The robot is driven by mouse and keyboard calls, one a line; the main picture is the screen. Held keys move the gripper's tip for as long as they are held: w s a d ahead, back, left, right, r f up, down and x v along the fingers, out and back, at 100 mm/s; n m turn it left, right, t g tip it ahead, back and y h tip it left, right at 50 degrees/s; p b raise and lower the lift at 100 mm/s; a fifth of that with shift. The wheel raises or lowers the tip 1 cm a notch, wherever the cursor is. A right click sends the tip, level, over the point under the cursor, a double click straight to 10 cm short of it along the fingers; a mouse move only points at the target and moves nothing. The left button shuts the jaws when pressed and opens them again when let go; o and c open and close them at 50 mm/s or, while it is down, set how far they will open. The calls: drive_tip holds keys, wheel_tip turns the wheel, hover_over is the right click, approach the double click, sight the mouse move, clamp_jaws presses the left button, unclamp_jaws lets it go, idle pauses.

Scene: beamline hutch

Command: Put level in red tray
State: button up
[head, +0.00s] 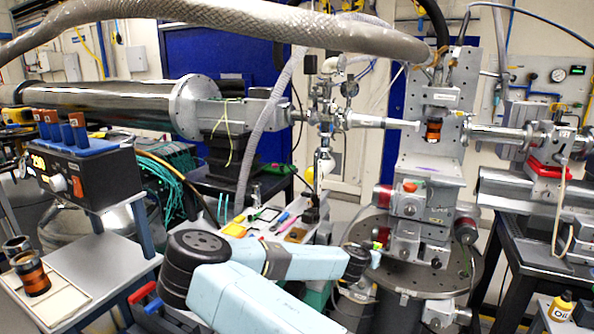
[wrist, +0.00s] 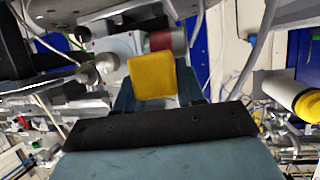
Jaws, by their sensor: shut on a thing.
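My gripper (wrist: 153,88) is shut on a yellow block, which I take to be the level (wrist: 152,76). The block stands up between the blue fingers in the wrist view; its lower end is hidden by the gripper body. I cannot make out the red tray for certain. A red-edged thing (head: 143,291) shows at the lower left, and a flat red piece (head: 545,168) lies at the right.
A metal sample stage (head: 428,170) stands close behind my gripper on a round base. A cluttered bench (head: 270,222) with small tools is left of it. A power supply (head: 85,172) sits at the left. An oil bottle (head: 561,306) stands at the lower right.

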drive_tip(key=w+a+f+n+y, duration=0.1)
drive_tip(key=n+y, duration=0.1)
drive_tip(key=w+n+t+y, duration=0.1)
drive_tip(key=n+y, duration=0.1)
drive_tip(key=y, duration=0.1)
drive_tip(key=w+a+f+n+t+y, duration=0.1)
drive_tip(key=n+y, duration=0.1)
drive_tip(key=shift+w+a+f+n, duration=0.2)
drive_tip(key=shift+a+f+n, duration=0.1)
drive_tip(key=shift+f, duration=0.05)
drive_tip(key=shift+r+y, duration=0.2)
drive_tip(key=shift+y, duration=0.2)
